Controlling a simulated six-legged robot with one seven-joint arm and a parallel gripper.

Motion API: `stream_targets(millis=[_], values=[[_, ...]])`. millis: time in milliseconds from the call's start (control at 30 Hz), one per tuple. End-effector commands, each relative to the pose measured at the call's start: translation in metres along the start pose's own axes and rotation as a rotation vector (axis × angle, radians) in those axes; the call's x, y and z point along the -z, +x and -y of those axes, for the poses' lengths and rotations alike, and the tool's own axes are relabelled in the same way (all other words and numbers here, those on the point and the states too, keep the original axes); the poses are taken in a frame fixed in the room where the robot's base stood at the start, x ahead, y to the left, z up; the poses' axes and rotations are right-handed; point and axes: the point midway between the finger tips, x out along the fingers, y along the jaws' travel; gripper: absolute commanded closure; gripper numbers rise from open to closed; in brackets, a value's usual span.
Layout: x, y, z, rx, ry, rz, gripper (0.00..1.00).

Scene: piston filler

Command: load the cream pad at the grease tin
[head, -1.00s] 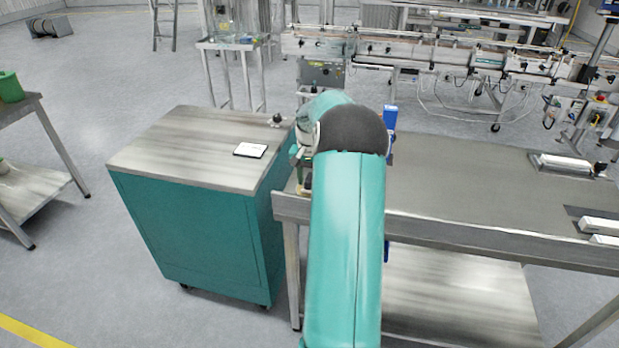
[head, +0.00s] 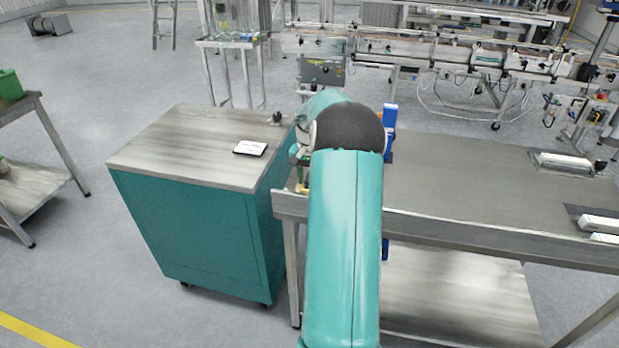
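My teal arm covers the left end of the steel workbench (head: 480,180). A small grey and dark part (head: 298,153) shows at the arm's left side. It may be my wrist or gripper, but its fingers cannot be made out. A tiny yellowish bit (head: 302,187) shows just below it at the bench's left end; I cannot tell whether it is the cream pad. I cannot make out a grease tin. The arm hides much of this area.
A teal cabinet (head: 195,230) stands left of the bench, with a white card (head: 250,148) and a small dark knob (head: 277,118) on top. A blue upright part (head: 390,119) shows right of my arm.

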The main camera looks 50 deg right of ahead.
Motion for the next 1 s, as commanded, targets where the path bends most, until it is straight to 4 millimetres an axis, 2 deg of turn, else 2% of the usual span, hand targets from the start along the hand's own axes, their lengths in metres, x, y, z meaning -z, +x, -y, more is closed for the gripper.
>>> stream_targets(millis=[467,1000], values=[[-0.001,0.0,0.0,0.0,0.0,0.003,0.79],[0.0,-0.04,0.0,0.0,0.001,-0.001,0.79]])
